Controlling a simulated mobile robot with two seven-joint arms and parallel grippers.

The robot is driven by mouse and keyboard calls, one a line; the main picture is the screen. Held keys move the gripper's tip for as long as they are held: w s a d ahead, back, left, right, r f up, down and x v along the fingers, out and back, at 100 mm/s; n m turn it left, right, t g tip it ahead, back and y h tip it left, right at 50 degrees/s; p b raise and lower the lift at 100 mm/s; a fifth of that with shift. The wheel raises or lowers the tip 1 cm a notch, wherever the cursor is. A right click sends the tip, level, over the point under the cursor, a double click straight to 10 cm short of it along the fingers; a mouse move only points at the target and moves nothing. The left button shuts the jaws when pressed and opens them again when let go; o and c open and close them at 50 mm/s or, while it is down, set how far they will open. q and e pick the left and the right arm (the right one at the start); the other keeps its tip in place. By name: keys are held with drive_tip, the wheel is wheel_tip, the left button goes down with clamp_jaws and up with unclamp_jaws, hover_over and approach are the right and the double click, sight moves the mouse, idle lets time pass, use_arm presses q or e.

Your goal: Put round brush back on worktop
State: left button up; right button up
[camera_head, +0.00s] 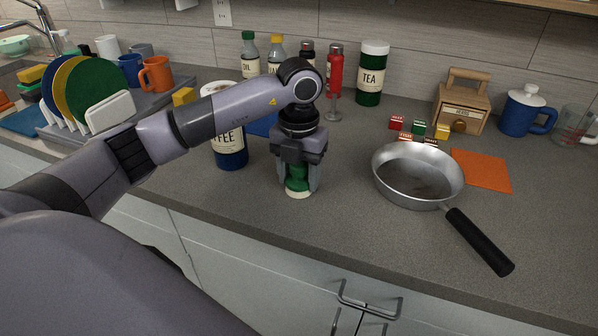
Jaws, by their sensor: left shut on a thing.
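The round brush (297,186) has a green body and a pale underside. My left gripper (299,183) points straight down and is shut on it, with a finger on each side. The brush is upright at or just above the grey worktop (330,228), near its front edge; I cannot tell whether it touches. The fingers and the gripper body hide its upper part. My right gripper is not in view.
A coffee canister (231,158) stands close to the left of the gripper. A metal pan (418,178) sits to the right, its black handle over the worktop's front. A wine glass (332,105) and bottles stand behind. A plate rack (110,112) is at the left.

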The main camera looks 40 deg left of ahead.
use_arm(q)
drive_tip(key=o, duration=1)
drive_tip(key=shift+f, duration=0.1)
wheel_tip(320, 180, up, 12)
drive_tip(key=shift+r, duration=0.2)
idle(0.4)
